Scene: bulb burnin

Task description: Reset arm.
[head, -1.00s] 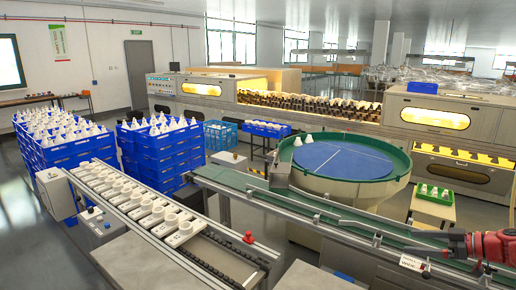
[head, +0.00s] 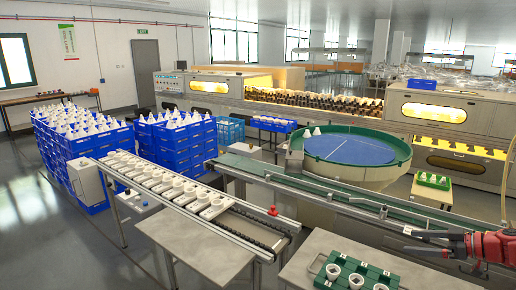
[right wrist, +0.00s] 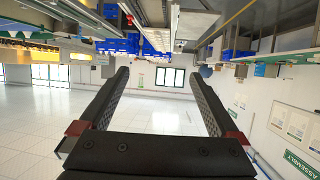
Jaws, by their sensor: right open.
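My right gripper (head: 428,242) comes in from the right edge of the head view, red and dark, above the near end of the green conveyor. In the right wrist view its two fingers (right wrist: 165,98) stand wide apart with nothing between them; that picture appears upside down. In the head view a green tray (head: 357,272) with several white sockets sits on the grey table at the bottom. My left gripper is not in view.
A conveyor with white sockets (head: 172,183) runs along the middle left. A round green-rimmed turntable (head: 345,147) with a blue top stands behind the green conveyor (head: 330,192). Blue crates (head: 87,152) of white bulbs are stacked at left. A lit oven (head: 435,112) stands behind. Floor at lower left is clear.

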